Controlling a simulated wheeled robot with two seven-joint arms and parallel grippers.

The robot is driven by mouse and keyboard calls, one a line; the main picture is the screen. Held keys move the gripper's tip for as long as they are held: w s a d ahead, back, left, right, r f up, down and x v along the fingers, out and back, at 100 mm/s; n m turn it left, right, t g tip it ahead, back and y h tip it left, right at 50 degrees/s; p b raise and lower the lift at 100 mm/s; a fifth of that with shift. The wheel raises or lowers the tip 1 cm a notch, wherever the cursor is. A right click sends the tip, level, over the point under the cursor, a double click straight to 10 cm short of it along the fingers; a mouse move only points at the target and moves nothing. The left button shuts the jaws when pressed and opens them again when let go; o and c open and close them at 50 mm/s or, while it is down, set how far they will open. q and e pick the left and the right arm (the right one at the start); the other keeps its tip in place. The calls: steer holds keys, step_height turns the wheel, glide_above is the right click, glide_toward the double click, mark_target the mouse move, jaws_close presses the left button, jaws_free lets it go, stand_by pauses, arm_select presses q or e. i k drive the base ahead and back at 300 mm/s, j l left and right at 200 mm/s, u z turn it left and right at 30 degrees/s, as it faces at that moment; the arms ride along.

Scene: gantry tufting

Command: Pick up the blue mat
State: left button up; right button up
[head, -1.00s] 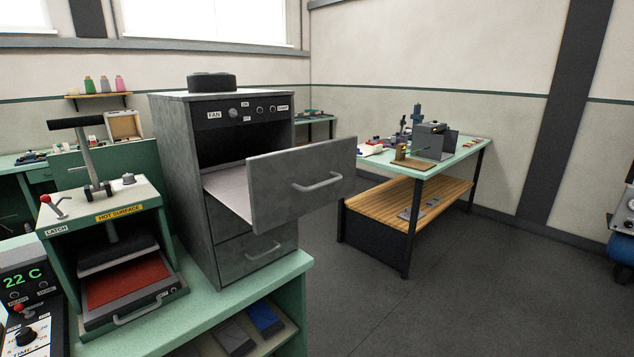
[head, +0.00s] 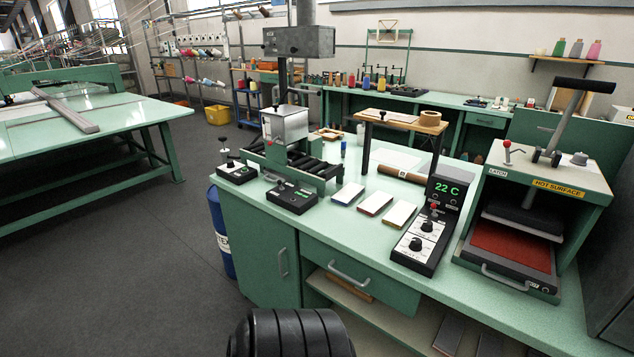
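No plainly blue mat shows in the head view now. On the green bench (head: 310,225), a flat pale-topped piece with a blue edge (head: 348,194) lies left of a red-edged one (head: 374,204) and a tan-edged one (head: 399,214). I cannot tell whether the blue-edged piece is a mat. On the shelf under the bench, a brownish flat piece (head: 449,333) stands partly visible at the bottom edge. Neither of my grippers is in view.
A heat press (head: 551,187) with a red pad stands at the right, beside a 22 C control box (head: 433,225). A roller machine (head: 295,165) stands left on the bench. A blue drum (head: 218,230) stands at its left end. Dark floor (head: 130,270) is open at left.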

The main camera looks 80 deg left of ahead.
mark_target(347, 193)
steer(key=u, duration=2.25)
steer(key=i+j, duration=0.2)
